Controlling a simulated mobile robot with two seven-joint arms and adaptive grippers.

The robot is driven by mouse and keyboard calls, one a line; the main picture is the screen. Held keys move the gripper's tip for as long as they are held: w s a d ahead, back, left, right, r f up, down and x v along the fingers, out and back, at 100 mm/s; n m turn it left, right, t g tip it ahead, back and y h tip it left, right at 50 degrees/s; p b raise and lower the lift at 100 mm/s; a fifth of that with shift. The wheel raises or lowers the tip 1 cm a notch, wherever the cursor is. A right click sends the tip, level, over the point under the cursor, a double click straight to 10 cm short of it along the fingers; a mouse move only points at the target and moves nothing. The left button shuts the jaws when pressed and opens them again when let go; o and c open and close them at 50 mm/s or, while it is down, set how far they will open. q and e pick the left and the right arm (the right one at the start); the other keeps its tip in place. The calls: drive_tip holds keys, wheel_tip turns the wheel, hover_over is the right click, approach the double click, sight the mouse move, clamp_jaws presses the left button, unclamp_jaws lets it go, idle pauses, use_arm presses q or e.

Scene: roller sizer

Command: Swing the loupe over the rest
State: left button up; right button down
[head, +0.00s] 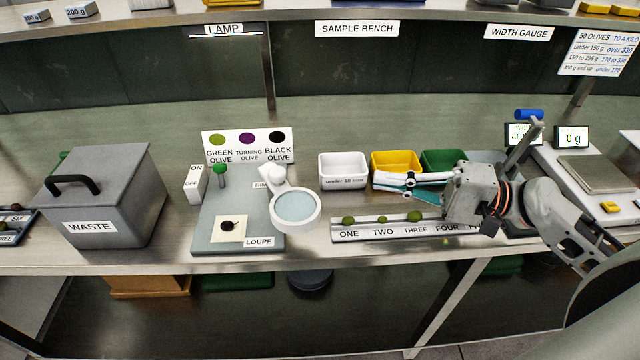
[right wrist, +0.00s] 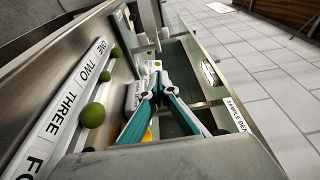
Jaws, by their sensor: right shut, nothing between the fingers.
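The loupe (head: 296,207) is a round lens in a white ring, right of its grey base plate, which is labelled LOUPE. Its white arm joins a white pivot (head: 272,175) on the plate. The rest (head: 230,228) seems to be the pale square with a dark spot on the plate; the lens is to its right, not over it. A green-knobbed post (head: 220,170) stands at the plate's back left. My right gripper (head: 378,181) is shut and empty, pointing left above the bins, right of the loupe. It also shows shut in the right wrist view (right wrist: 158,76). My left gripper is not in view.
A numbered rack (head: 345,236) with several olives lies below my right gripper. White (head: 343,183), yellow (head: 397,153) and green bins stand behind it. A grey WASTE box (head: 120,200) is at left, a scale (head: 595,172) at right. Bare bench shows in front of the white bin.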

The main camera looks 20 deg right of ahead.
sight(284, 189)
drive_tip(key=shift+w+a+r, duration=0.1)
drive_tip(key=shift+w+a, duration=0.15)
drive_tip(key=shift+a, duration=0.15)
drive_tip(key=p+x, duration=0.2)
drive_tip(key=x, duration=0.6)
drive_tip(key=shift+w+a+r, duration=0.1)
drive_tip(key=shift+a+r, duration=0.05)
drive_tip(key=s+a, duration=0.1)
drive_tip(key=s+a+p, duration=0.1)
drive_tip(key=a, duration=0.1)
drive_tip(key=shift+s+a+p, duration=0.15)
drive_tip(key=shift+p, duration=0.15)
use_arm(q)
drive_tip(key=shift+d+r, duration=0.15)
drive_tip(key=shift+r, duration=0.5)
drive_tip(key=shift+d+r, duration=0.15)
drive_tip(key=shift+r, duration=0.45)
use_arm(e)
drive_tip(key=shift+s+a+f, duration=0.1)
drive_tip(key=shift+f, duration=0.15)
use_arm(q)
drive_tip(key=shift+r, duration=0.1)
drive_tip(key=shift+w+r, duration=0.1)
